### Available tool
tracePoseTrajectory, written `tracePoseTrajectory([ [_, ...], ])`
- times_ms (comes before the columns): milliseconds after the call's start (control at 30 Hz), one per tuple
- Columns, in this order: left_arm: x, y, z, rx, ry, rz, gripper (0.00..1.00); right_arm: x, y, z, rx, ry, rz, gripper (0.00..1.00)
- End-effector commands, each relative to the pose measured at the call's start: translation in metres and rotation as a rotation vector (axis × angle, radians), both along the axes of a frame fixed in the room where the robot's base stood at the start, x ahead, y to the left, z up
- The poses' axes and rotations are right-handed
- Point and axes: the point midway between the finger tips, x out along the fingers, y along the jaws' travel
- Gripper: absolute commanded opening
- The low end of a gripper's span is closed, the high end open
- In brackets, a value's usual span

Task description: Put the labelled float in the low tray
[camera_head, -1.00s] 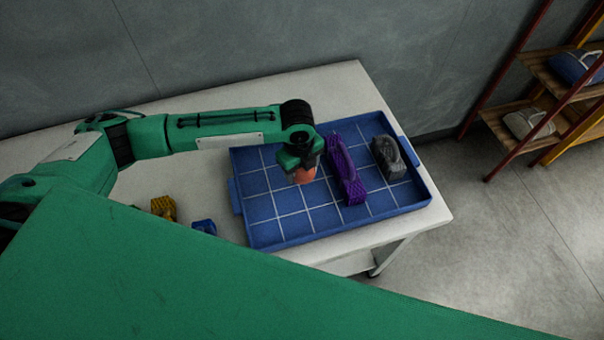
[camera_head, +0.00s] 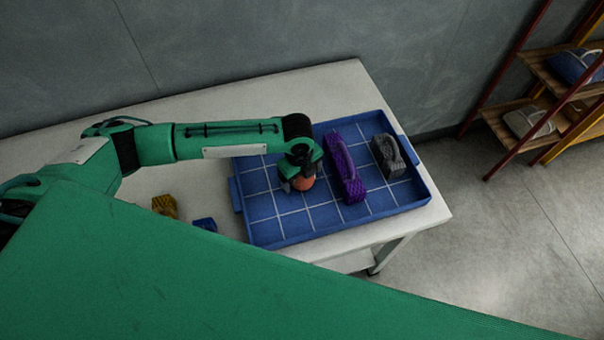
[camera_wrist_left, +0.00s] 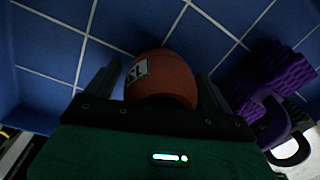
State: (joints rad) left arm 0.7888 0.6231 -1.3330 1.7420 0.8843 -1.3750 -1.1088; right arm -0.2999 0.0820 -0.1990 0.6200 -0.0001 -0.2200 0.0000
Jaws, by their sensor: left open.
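The low tray (camera_head: 275,228) is blue with a white grid on its floor and sits on the table. The labelled float (camera_head: 303,184) is orange-red and rounded; it is inside the tray, left of a purple net bundle. In the left wrist view the float (camera_wrist_left: 172,78) shows its white label with dark print, between the fingers. My left gripper (camera_head: 298,178) is open around the float, pointing down over the tray; it also shows in the left wrist view (camera_wrist_left: 158,92). The float's underside is hidden, but it seems to be on the tray floor. My right gripper is not in view.
The purple bundle (camera_head: 344,168) and a grey bundle (camera_head: 387,157) lie in the tray's right part. A yellow piece (camera_head: 164,206) and a small blue piece (camera_head: 205,224) are on the table (camera_head: 330,88) left of the tray. A shelf rack (camera_head: 540,105) stands at right.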

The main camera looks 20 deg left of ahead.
Motion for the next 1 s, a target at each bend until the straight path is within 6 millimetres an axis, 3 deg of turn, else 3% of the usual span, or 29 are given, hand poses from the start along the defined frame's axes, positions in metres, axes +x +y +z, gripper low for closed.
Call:
tracePoseTrajectory([
  [233, 0.0, 0.001, 0.017, -0.002, -0.002, 0.001, 0.86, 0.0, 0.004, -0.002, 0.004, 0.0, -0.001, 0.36],
  [700, -0.005, 0.004, 0.108, -0.001, -0.002, -0.001, 0.86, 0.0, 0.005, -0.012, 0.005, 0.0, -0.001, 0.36],
  [1000, -0.007, 0.005, 0.123, 0.0, 0.0, 0.0, 0.86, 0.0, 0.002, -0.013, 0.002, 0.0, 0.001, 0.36],
])
